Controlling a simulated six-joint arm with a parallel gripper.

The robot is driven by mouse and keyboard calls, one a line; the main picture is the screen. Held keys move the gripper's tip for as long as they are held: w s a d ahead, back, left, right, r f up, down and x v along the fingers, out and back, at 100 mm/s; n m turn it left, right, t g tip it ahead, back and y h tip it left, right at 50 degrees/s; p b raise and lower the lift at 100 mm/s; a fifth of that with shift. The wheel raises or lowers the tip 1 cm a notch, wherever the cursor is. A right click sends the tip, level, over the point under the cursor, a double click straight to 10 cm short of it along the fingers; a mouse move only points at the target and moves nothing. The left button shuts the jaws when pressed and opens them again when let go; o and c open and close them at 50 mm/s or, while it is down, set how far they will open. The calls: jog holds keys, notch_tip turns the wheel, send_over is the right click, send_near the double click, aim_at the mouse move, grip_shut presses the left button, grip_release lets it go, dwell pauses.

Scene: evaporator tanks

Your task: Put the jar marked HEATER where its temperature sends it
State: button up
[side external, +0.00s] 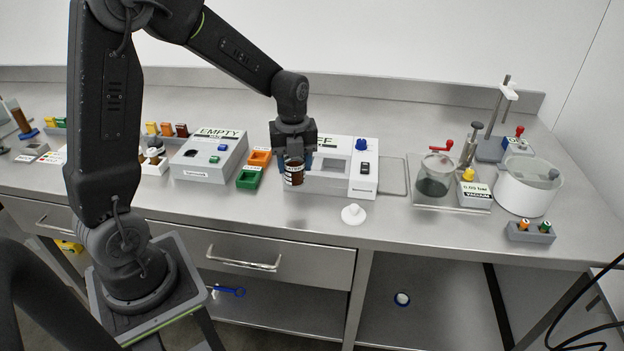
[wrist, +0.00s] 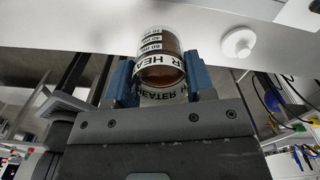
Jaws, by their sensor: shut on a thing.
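The jar marked HEATER (wrist: 160,68) is brown-filled, with a white label band and scale marks. It sits between the two blue fingers of my gripper (wrist: 160,82) in the wrist view. In the side external view my gripper (side external: 297,158) is shut on the jar (side external: 293,173), in front of the left part of the white machine marked with a partly hidden word ending in FF (side external: 328,185). The jar looks upright there. I cannot tell whether its base touches the bench.
A green tray (side external: 249,178) and an orange tray (side external: 260,157) lie left of the jar. A box marked EMPTY (side external: 208,155) stands further left. A white round lid-like piece (side external: 353,214) lies on the bench (side external: 420,225). A glass vessel (side external: 434,178) and white tub (side external: 524,192) stand right.

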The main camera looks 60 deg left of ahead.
jog(key=s+a+r, duration=0.3)
jog(key=a+r, duration=0.1)
jog(key=a, duration=0.1)
jog(key=w+a+r, duration=0.3)
jog(key=w+a, duration=0.2)
jog(key=w, duration=0.3)
jog(key=shift+n, duration=0.4)
jog(key=w+d+f, duration=0.2)
jog(key=d, duration=0.1)
jog(key=w+d+f, duration=0.2)
jog(key=d, duration=0.1)
jog(key=w+d+f, duration=0.2)
jog(key=w+d, duration=0.1)
jog(key=shift+f, duration=0.3)
jog(key=shift+w+f, duration=0.1)
jog(key=shift+f, duration=1.95)
jog(key=shift+f, duration=0.1)
jog(key=o, duration=1)
